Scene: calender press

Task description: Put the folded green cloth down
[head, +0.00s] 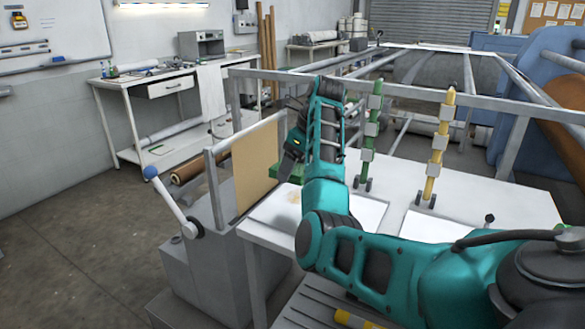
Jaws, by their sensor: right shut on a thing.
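The folded green cloth (288,173) shows as a small green patch left of my teal right arm, over the left back part of the white table (481,197). My right gripper (288,162) points down and is shut on the cloth. My forearm and wrist hide part of the cloth. I cannot tell whether the cloth touches the table top. My left gripper is not in the picture.
Green (371,128) and yellow (438,150) upright rods stand on the table, right of my wrist. A tan panel (259,163) and a blue-knobbed lever (165,193) are at the left. A grey rail (410,91) crosses behind. White sheets (430,226) lie on the table.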

